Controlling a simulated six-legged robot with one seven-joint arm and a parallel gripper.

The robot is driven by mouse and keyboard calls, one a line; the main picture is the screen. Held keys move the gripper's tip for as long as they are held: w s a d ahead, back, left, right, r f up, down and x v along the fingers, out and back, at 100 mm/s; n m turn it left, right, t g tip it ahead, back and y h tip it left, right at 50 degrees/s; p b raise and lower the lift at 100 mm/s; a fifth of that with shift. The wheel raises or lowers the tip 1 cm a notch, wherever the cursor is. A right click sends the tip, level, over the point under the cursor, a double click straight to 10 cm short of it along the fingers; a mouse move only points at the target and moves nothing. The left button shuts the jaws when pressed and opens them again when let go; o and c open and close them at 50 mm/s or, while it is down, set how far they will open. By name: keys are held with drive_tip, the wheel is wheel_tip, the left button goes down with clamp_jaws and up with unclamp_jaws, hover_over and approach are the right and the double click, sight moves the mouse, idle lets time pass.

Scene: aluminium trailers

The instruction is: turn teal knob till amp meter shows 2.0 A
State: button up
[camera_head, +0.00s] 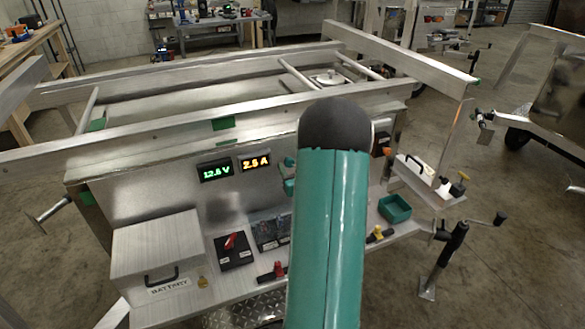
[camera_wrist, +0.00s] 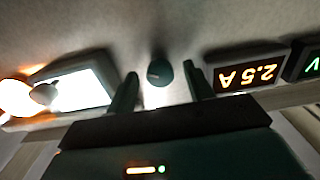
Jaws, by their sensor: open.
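The teal knob (camera_wrist: 159,73) shows in the wrist view as a small round knob on the metal panel. My gripper (camera_wrist: 160,74) is open, with one finger on each side of the knob. Gaps show between fingers and knob; I cannot tell how deep the fingers reach. The amp meter (camera_head: 255,162) reads 2.5 A in orange digits; in the wrist view the amp meter (camera_wrist: 248,77) appears upside down. In the head view my teal arm hides the knob and most of the gripper.
A green volt meter (camera_head: 215,170) sits left of the amp meter. Below are a battery box (camera_head: 157,255), a red rotary switch (camera_head: 233,242) and a red-handled part (camera_head: 278,270). A teal tray (camera_head: 395,208) lies right of my arm. A bright lit panel (camera_wrist: 85,92) is left in the wrist view.

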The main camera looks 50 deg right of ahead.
drive_tip(key=c, duration=1)
drive_tip(key=shift+o, duration=0.2)
drive_tip(key=shift+n, duration=0.4)
drive_tip(key=n, duration=0.4)
drive_tip(key=shift+n, duration=2)
drive_tip(key=o, duration=1)
drive_tip(key=shift+c, duration=0.2)
